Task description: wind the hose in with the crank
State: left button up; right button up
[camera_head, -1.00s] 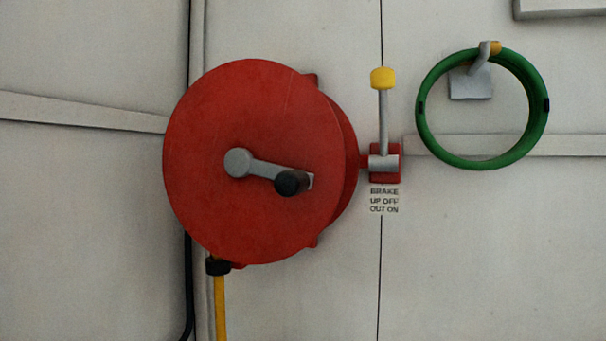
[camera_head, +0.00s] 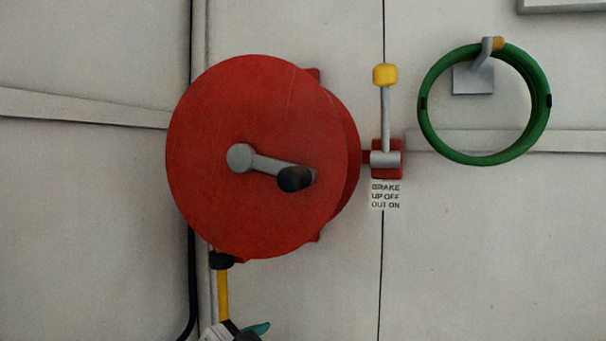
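The red hose reel (camera_head: 235,205) is on the wall, left of centre. Its grey crank arm (camera_head: 268,166) runs from the hub to the right and slightly down, ending in a black knob (camera_head: 295,179). The yellow hose (camera_head: 222,295) hangs from a black collar (camera_head: 221,261) under the reel. The brake lever (camera_head: 386,115), with a yellow knob, points up. A gripper, apparently my left (camera_head: 250,331), is partly in view at the bottom edge, below the reel and in front of the hose. A teal finger shows; its opening is cut off. My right gripper is out of view.
A label (camera_head: 385,195) under the brake reads "BRAKE UP OFF OUT ON". A coiled green hose or ring (camera_head: 429,130) hangs on a hook at the right. A dark cable (camera_head: 191,280) runs down the wall behind the reel. The wall at lower right is clear.

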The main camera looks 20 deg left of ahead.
pick_arm(q)
jog(key=s+r+m+t+h, duration=0.1)
jog(key=s+r+m+t, duration=0.15)
jog(key=r, duration=1.05)
jog(key=m+t+h+p, duration=0.2)
jog(key=m+p, duration=0.1)
jog(key=p, duration=0.3)
send_near(311, 170)
jog(key=shift+w+a, duration=0.15)
jog(key=shift+a, duration=0.2)
jog(key=p+x, duration=0.1)
jog(key=x, duration=0.7)
jog(key=shift+w+d+f, duration=0.1)
jog(key=shift+w+d, duration=0.05)
jog(key=shift+w, duration=0.2)
jog(key=shift+c, duration=0.5)
grip_shut()
